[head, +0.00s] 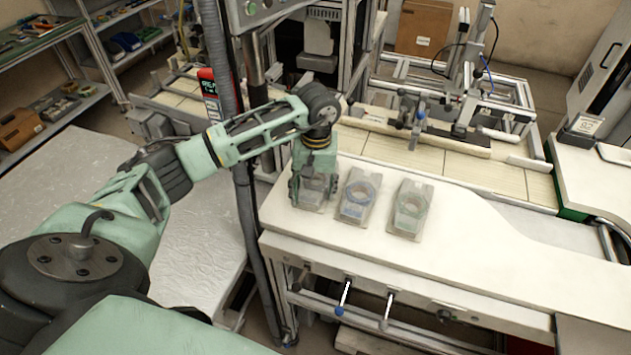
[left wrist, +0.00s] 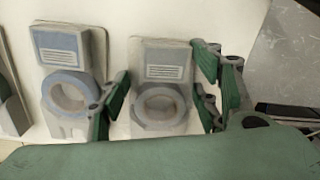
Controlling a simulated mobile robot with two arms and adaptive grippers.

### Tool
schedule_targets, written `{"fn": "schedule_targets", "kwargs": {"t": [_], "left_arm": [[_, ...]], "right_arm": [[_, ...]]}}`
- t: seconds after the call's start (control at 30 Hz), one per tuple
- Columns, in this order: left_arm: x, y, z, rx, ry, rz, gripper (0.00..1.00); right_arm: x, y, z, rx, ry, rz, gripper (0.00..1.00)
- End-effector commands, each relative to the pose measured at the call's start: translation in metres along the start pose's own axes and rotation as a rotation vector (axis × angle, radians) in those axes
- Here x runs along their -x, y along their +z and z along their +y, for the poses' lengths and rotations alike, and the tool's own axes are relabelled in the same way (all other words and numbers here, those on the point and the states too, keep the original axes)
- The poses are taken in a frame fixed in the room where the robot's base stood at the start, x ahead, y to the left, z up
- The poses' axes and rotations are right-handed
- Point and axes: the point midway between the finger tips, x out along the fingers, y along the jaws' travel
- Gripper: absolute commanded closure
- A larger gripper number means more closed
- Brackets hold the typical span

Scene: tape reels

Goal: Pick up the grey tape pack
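The grey tape pack (left wrist: 160,62) has a light label block above a grey ring (left wrist: 160,104). In the head view it is the leftmost pack on the white table (head: 455,220), mostly hidden under my left gripper (head: 314,187). In the left wrist view my left gripper (left wrist: 163,95) is open, with one green finger on each side of the grey pack. A small gap shows between the fingers and the ring. My right gripper is in neither view.
A blue-ringed pack (head: 357,196) lies close to the right of the grey one in the head view. A green-ringed pack (head: 410,210) lies beyond it. The table further right is clear. A dark vertical hose (head: 243,200) passes near my left arm.

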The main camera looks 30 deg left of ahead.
Motion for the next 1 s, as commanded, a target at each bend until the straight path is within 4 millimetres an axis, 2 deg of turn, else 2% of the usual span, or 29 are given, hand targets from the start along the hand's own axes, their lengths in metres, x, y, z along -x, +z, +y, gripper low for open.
{"fn": "schedule_targets", "kwargs": {"t": [0.03, 0.3, 0.67, 0.77, 0.9, 1.0], "left_arm": [[0.000, 0.000, 0.000, 0.000, 0.000, 0.000, 0.51], [0.000, 0.000, 0.000, 0.000, 0.001, 0.000, 0.74], [0.006, -0.001, 0.000, -0.001, 0.002, 0.003, 0.74], [0.015, -0.002, 0.000, 0.000, 0.002, 0.005, 0.74], [0.039, -0.002, -0.001, 0.000, 0.004, 0.008, 0.74], [0.052, 0.011, 0.022, -0.008, 0.006, 0.006, 0.74]], "right_arm": [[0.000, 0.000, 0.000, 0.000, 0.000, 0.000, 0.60], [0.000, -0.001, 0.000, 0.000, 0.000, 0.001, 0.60], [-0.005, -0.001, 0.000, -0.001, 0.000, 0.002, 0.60], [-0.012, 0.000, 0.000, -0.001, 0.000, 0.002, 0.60], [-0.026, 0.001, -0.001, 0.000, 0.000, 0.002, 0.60], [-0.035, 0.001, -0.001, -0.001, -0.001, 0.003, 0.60]]}}
